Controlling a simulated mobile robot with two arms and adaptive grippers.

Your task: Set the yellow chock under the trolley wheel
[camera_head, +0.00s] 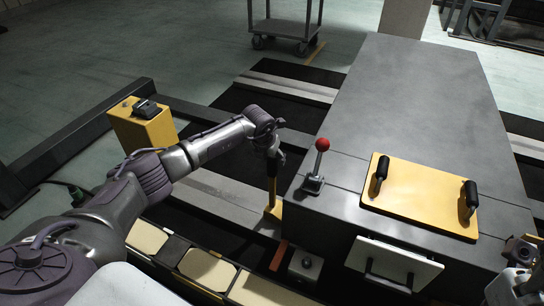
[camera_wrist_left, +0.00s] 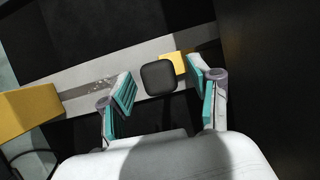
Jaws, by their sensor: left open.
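The yellow chock (camera_head: 273,209) sits low beside the left side of the large grey kiln car body (camera_head: 400,95), with an upright black handle (camera_head: 271,185) rising from it. My left gripper (camera_head: 272,150) is above the handle, pointing down. In the left wrist view, my left gripper (camera_wrist_left: 160,90) is open, with the handle's square black top (camera_wrist_left: 158,77) between the fingers and a gap on each side. Part of the yellow chock (camera_wrist_left: 177,62) shows behind it. A grey trolley (camera_head: 285,25) with caster wheels (camera_head: 258,42) stands at the back. No wheel shows near the chock.
A yellow post with a black top (camera_head: 143,125) stands left of my left forearm. A red-knobbed lever (camera_head: 318,165) and a yellow plate with black handles (camera_head: 420,196) are on the grey body. Part of my right arm shows at the lower right edge.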

